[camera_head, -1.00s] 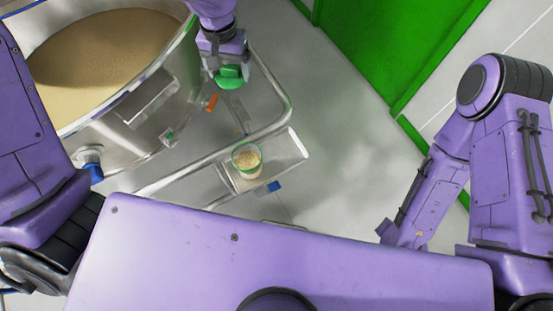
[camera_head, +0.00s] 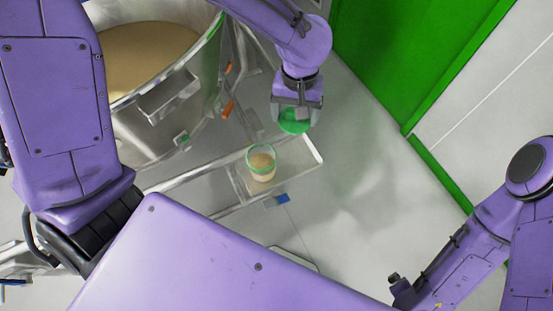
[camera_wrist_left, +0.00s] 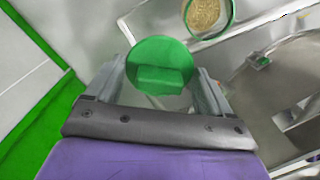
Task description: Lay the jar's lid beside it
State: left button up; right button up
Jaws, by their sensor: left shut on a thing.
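My left gripper (camera_head: 296,112) is shut on the round green lid (camera_head: 294,125), holding it in the air up and to the right of the jar in the head view. In the left wrist view the lid (camera_wrist_left: 160,58) sits between the two fingers (camera_wrist_left: 163,85). The jar (camera_head: 262,168) stands upright and open on a metal shelf (camera_head: 303,157). It is clear with a green rim and holds pale granules. Part of the jar also shows in the left wrist view (camera_wrist_left: 206,14), apart from the lid. My right gripper is not in view.
The shelf has bare room to the right of the jar. A large steel bowl (camera_head: 180,122) with tan powder stands at the left. A metal frame runs beside it. A green panel (camera_head: 385,60) stands at the upper right, with clear floor before it.

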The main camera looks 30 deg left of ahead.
pick_arm(q)
jog(key=s+d+f+n+b, duration=0.2)
jog(key=s+d+f+n, duration=0.15)
jog(key=s, duration=0.25)
jog(key=s+d+f+n+b, duration=0.2)
jog(key=s+f+n+b, duration=0.15)
jog(key=s, duration=0.25)
jog(key=w+a+f, duration=0.1)
jog(key=w+f, duration=0.1)
jog(key=w, duration=0.2)
jog(key=w+a+f, duration=0.1)
jog(key=w+f, duration=0.2)
jog(key=w, duration=0.1)
jog(key=w+a+f+b, duration=0.1)
jog(key=w+a+f, duration=0.1)
jog(key=w, duration=0.1)
jog(key=shift+w+f, duration=0.3)
jog(key=shift+w, duration=0.1)
jog(key=shift+w+f, duration=0.3)
jog(key=shift+w+a+f+b, duration=0.1)
jog(key=shift+w+f+b, duration=0.1)
jog(key=shift+f, duration=0.8)
jog(key=shift+w+a+f+b, duration=0.1)
jog(key=shift+w+f+b, duration=0.05)
jog(key=shift+f, duration=0.8)
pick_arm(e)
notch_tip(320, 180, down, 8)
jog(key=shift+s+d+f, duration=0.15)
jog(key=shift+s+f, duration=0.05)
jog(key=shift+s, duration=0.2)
